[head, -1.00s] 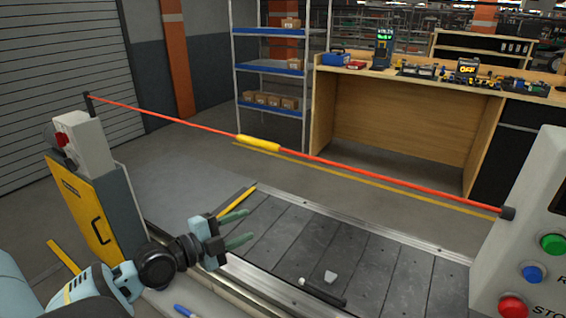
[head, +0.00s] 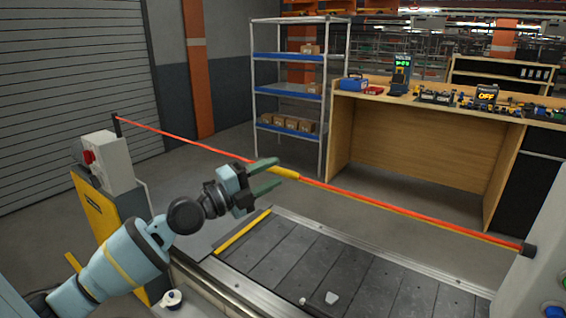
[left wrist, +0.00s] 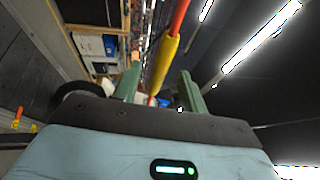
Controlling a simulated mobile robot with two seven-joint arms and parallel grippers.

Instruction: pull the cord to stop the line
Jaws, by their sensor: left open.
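The red cord (head: 375,208) runs slackless from a post at the left to the grey panel at the right. Its yellow sleeve (head: 285,173) is near the middle of the cord. My left gripper (head: 277,174) is open, its green fingers pointing at the sleeve and partly covering it in the head view. In the left wrist view, the yellow sleeve (left wrist: 164,62) and the cord pass between the open fingers (left wrist: 156,82) in the picture. Whether the fingers touch the sleeve I cannot tell. My right gripper is not in view.
The slat conveyor (head: 330,262) lies below, with a white piece (head: 332,298) on it. A yellow and grey cabinet (head: 100,215) with a red-knobbed box stands at left. A wooden bench (head: 420,150) and a shelf rack (head: 290,91) stand behind the cord.

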